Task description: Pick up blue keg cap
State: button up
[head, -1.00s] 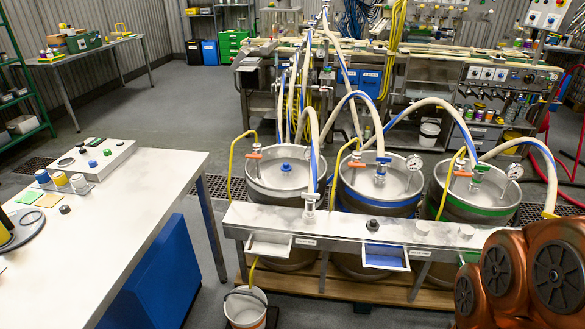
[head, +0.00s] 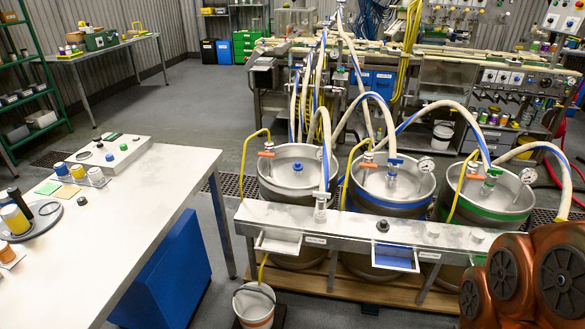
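A small blue cap (head: 297,167) sits on top of the left keg (head: 300,200), near the middle of its lid. A second small blue piece (head: 109,157) lies on the white panel (head: 125,150) on the white table at left. I cannot tell from here which of them is the keg cap. The middle keg (head: 390,205) has a blue band and a blue coupler (head: 392,170) with a hose. My gripper is not in view; only my copper-coloured arm links show at the lower right.
A metal bench (head: 345,222) with drawers, a black knob (head: 383,226) and grey caps stands before the kegs. Hoses arch over the kegs. A white table (head: 150,220) is at left, with floor between it and the bench. A bucket (head: 254,304) stands on the floor.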

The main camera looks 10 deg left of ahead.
aim_at(297, 166)
jog(key=u, duration=0.5)
jog(key=k, duration=0.6)
jog(key=z, duration=0.2)
jog(key=i, duration=0.75)
jog(key=z, duration=0.75)
jog(key=i, duration=1.1)
jog(key=u, duration=1)
jog(key=i, duration=0.85)
jog(key=u, duration=0.9)
